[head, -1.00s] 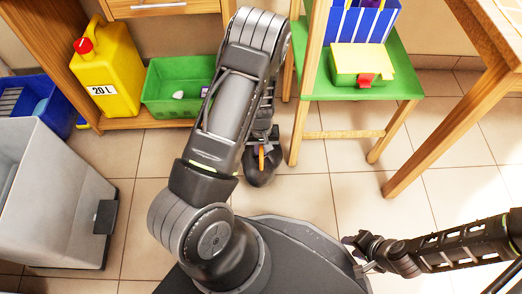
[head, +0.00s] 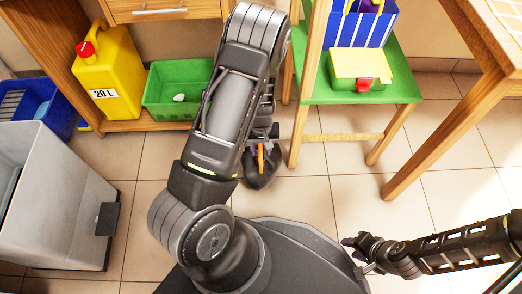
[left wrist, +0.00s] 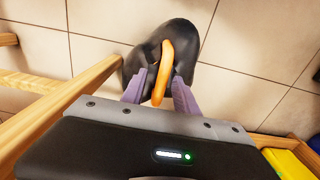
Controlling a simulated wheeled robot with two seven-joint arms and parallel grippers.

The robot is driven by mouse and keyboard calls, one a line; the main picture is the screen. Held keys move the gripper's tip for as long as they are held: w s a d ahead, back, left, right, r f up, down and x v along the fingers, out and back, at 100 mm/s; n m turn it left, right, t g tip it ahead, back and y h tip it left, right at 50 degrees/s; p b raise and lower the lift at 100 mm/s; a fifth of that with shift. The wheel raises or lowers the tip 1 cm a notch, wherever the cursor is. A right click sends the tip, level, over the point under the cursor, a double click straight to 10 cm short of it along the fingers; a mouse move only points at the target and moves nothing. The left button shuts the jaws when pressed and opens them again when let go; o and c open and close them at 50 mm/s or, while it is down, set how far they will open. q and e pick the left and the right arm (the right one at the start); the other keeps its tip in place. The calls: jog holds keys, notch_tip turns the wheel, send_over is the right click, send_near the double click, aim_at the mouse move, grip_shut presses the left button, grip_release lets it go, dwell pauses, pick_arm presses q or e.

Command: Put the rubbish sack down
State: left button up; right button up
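The rubbish sack (head: 259,178) is black with an orange handle loop, and appears to rest on the tiled floor below my left arm. In the left wrist view the sack (left wrist: 205,45) bulges beyond the fingertips. My left gripper (head: 264,154) is at the sack's top. Its purple fingers (left wrist: 160,92) stand apart on both sides of the orange loop, and look open around it. My right gripper (head: 356,254) is low at the right, away from the sack. Its fingers are too small to judge.
A grey bin (head: 55,215) stands at the left. A yellow canister (head: 108,75) and a green crate (head: 165,108) are on a wooden shelf. A green stool (head: 395,88) holds boxes at the back. A wooden table leg (head: 430,150) stands right. Floor between is clear.

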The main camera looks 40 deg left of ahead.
pick_arm(q)
notch_tip(320, 180, up, 9)
jog(key=p, duration=0.3)
dwell(0.6)
jog(key=s+d+f+m+h, duration=0.1)
jog(key=s+d, duration=0.3)
jog(key=d, duration=0.3)
jog(key=s+d+f+m+h, duration=0.1)
jog(key=s+d, duration=0.3)
jog(key=d, duration=0.4)
jog(key=s+d+f+m+t+h, duration=0.1)
jog(key=s+d+f+m, duration=0.1)
jog(key=d, duration=0.6)
jog(key=shift+s+f+m+h, duration=0.35)
jog(key=shift+s+m, duration=0.25)
jog(key=shift+s, duration=0.65)
